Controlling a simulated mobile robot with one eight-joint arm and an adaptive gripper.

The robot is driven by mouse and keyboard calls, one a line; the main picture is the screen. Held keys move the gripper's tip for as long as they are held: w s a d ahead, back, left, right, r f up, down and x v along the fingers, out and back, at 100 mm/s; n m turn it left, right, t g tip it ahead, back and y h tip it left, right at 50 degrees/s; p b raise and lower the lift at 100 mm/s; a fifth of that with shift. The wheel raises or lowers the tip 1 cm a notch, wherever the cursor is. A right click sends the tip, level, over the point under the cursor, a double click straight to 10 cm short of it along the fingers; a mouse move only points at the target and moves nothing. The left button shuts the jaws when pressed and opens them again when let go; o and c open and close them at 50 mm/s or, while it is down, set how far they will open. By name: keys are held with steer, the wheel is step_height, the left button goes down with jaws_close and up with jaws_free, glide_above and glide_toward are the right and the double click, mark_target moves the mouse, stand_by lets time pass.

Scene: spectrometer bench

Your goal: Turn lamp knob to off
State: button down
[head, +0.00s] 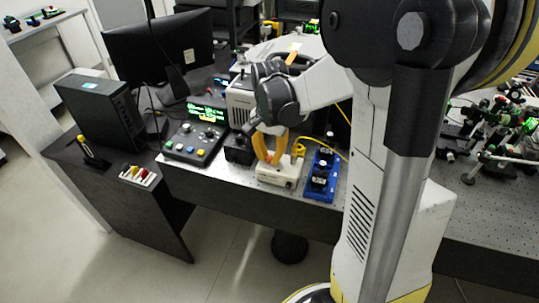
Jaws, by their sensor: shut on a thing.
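A small cream-white box (276,178), likely the lamp unit, stands near the front edge of the perforated bench. My gripper (271,160) reaches down to the top of this box with its two orange fingers. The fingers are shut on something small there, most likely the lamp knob. The knob itself is hidden between the fingertips, so its setting cannot be read.
A blue-based device (320,178) stands close on the right, with a yellow cable (327,148) behind. A black box (238,149) and a control panel (197,142) with a green display stand on the left. A monitor (160,48) and computer (98,112) are farther left.

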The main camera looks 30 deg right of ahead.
mark_target(269, 158)
steer(key=shift+n+p, duration=0.3)
steer(key=shift+n, duration=1.9)
steer(key=c, duration=1.3)
jaws_free()
step_height(269, 158, up, 12)
steer(key=shift+a, duration=0.1)
